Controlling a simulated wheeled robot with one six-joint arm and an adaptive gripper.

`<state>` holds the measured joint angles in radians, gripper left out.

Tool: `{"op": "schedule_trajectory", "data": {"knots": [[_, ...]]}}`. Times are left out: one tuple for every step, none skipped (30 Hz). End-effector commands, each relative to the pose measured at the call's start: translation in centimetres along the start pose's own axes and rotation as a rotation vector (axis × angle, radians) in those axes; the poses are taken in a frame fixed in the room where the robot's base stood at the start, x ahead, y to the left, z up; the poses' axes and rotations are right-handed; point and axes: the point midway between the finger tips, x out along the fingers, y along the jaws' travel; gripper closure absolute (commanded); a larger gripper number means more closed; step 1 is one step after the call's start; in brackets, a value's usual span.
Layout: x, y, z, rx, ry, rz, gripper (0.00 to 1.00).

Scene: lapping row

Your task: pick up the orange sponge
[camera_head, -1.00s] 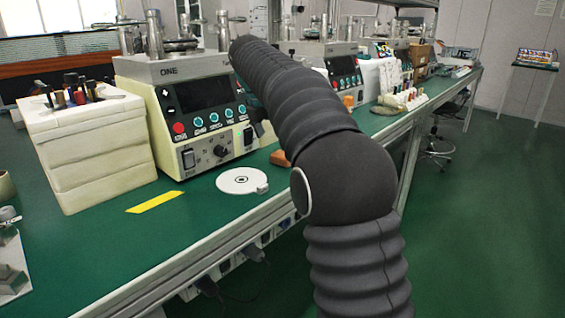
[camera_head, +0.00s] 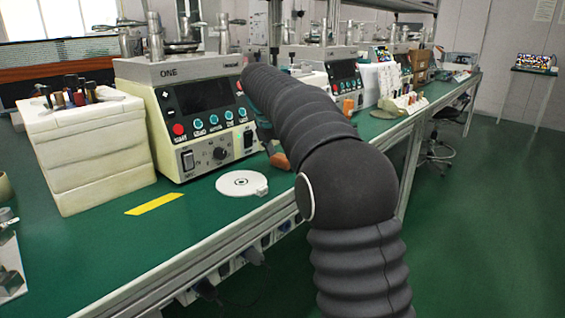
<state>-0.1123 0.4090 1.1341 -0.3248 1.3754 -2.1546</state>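A small orange-brown block (camera_head: 281,160), which may be the orange sponge, lies on the green bench (camera_head: 100,240) right of the machine marked ONE. My arm covers part of it. A second small orange item (camera_head: 348,105) stands farther back on the bench, right of my arm; I cannot tell which of the two is the sponge. My arm reaches over the bench edge toward the machine. My gripper (camera_head: 264,128) is mostly hidden behind the arm; only a dark part shows, above the orange-brown block. Its fingers and any contact cannot be made out.
The machine marked ONE (camera_head: 205,125) stands left of my arm. A white box with bottles (camera_head: 90,150) is at the left. A white disc (camera_head: 241,184) and yellow tape (camera_head: 154,203) lie in front. A second machine (camera_head: 345,78) stands behind. The floor at the right is open.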

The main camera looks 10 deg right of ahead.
Motion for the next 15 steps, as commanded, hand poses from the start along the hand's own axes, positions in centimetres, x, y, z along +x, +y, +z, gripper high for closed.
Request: {"op": "schedule_trajectory", "data": {"knots": [[-0.01,0.0,0.0,0.0,0.0,0.0,0.51],[-0.01,0.0,0.0,0.0,0.0,0.0,0.54],[0.0,-0.01,0.0,0.0,0.0,0.0,0.54],[0.0,-0.01,0.0,0.0,0.0,0.0,0.54],[0.0,-0.01,-0.01,0.0,0.0,0.0,0.54],[0.01,-0.01,0.0,0.0,0.0,0.0,0.54],[0.01,-0.01,-0.01,0.0,0.0,0.0,0.54],[0.01,-0.01,-0.01,0.0,0.0,-0.001,0.54],[0.02,-0.01,-0.01,0.0,0.0,-0.001,0.54],[0.02,-0.01,-0.01,0.0,0.0,-0.001,0.54],[0.01,-0.01,0.0,0.0,0.0,-0.001,0.54],[-0.03,-0.01,0.02,0.0,0.0,-0.001,0.54],[-0.09,-0.01,0.04,0.0,0.0,-0.001,0.54],[-0.18,0.0,0.08,0.0,0.0,-0.001,0.55],[-0.35,0.0,0.16,0.0,0.0,-0.001,0.55]]}}
